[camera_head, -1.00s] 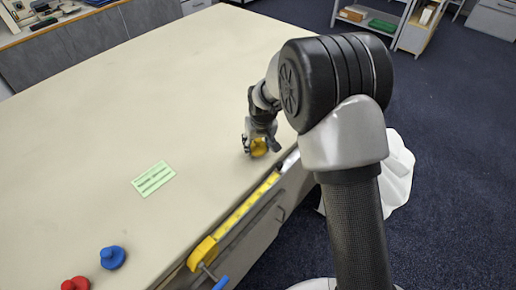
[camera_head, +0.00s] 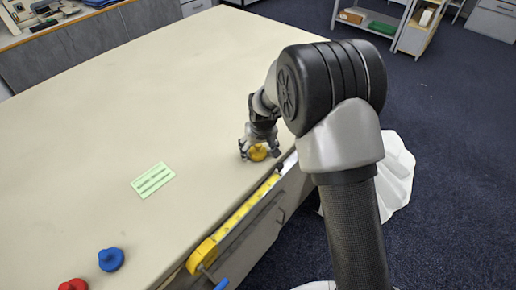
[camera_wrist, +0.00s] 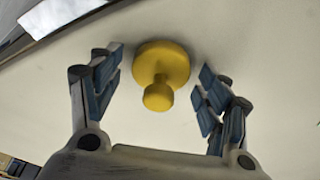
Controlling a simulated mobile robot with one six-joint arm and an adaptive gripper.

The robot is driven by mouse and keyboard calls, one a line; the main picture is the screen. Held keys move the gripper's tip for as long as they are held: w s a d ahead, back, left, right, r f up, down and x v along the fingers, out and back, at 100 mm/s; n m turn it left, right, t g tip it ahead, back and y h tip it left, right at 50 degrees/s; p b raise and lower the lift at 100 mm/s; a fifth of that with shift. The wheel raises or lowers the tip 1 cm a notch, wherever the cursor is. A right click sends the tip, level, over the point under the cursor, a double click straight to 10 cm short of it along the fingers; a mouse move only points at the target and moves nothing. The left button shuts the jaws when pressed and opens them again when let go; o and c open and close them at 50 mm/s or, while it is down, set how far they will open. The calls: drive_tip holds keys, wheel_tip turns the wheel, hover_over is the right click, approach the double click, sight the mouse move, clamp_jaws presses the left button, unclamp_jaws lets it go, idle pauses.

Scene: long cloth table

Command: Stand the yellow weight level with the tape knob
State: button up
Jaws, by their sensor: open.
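The yellow weight (camera_head: 258,153) stands on the cloth table (camera_head: 150,100) near its right edge. In the wrist view the yellow weight (camera_wrist: 162,68) shows a round base with a narrower knob. My gripper (camera_head: 260,152) is open, with its fingers (camera_wrist: 160,85) on either side of the weight and gaps visible on both sides. A yellow tape (camera_head: 238,217) runs along the table's near edge, with a thicker yellow body (camera_head: 202,255) at its lower end. A dark piece at the tape's far end is small; I cannot tell whether it is the tape knob.
A blue weight (camera_head: 111,259) and a red weight (camera_head: 73,285) stand at the lower left. A green card (camera_head: 153,180) with dark lines lies left of my gripper. The table's middle is clear. A blue handle (camera_head: 221,284) hangs by the edge.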

drive_tip(key=s+d+p+v, duration=0.1)
drive_tip(key=d+p+v, duration=0.1)
drive_tip(key=v, duration=0.9)
drive_tip(key=s+d+f+p+v, duration=0.1)
drive_tip(key=d+v, duration=0.1)
drive_tip(key=v, duration=0.9)
drive_tip(key=s+d+r+m, duration=0.1)
drive_tip(key=s+d+r, duration=0.3)
drive_tip(key=s, duration=0.9)
drive_tip(key=s+d+r+m+t+h, duration=0.1)
drive_tip(key=s+d+r, duration=0.3)
drive_tip(key=s, duration=0.9)
drive_tip(key=d+m, duration=0.1)
drive_tip(key=d, duration=0.2)
drive_tip(key=shift+s+m+t, duration=0.15)
drive_tip(key=shift+m+t, duration=0.15)
